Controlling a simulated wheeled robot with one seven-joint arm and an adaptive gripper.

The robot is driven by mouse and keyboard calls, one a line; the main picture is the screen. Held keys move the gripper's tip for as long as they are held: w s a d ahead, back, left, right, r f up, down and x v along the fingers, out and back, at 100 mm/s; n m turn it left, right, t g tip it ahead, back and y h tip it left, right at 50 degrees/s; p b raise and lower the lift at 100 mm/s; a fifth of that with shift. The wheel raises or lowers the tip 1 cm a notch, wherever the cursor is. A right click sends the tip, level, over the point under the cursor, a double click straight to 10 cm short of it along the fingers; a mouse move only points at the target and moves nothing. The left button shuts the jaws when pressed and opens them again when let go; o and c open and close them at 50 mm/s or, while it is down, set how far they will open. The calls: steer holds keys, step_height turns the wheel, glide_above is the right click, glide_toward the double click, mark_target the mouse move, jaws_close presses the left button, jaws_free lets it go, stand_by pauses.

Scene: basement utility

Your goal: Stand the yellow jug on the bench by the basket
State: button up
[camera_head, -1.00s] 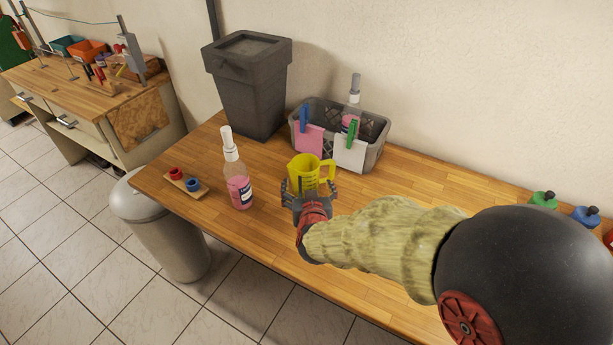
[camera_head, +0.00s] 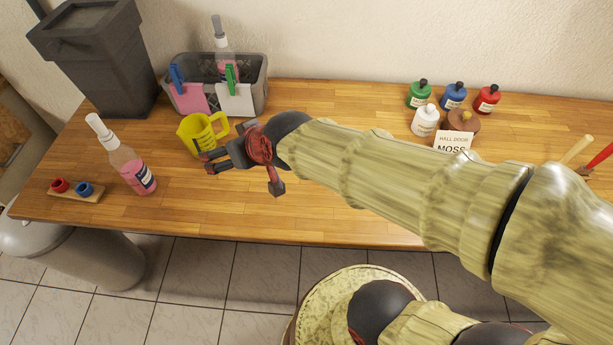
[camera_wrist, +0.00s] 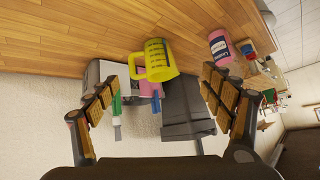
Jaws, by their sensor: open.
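The yellow jug (camera_head: 201,134) stands upright on the wooden bench (camera_head: 330,205), just in front of the grey basket (camera_head: 260,77). Its handle points right toward the basket. My gripper (camera_head: 208,160) is open and empty, close to the jug on its near right side. The basket's front carries a pink card (camera_head: 188,98) and a white card (camera_head: 236,100) on clips.
A dark bin (camera_head: 100,60) is behind. Paint bottles (camera_head: 453,95) and a MOSS card (camera_head: 453,142) are right.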

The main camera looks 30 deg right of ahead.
steer(key=s+d+r+g+h, duration=0.1)
steer(key=s+d, duration=0.3)
steer(key=s, duration=0.4)
steer(key=s+d+r+m+g+h, duration=0.1)
steer(key=s+d+g, duration=0.1)
steer(key=s+d, duration=0.3)
steer(key=s, duration=0.3)
steer(key=shift+d, duration=0.2)
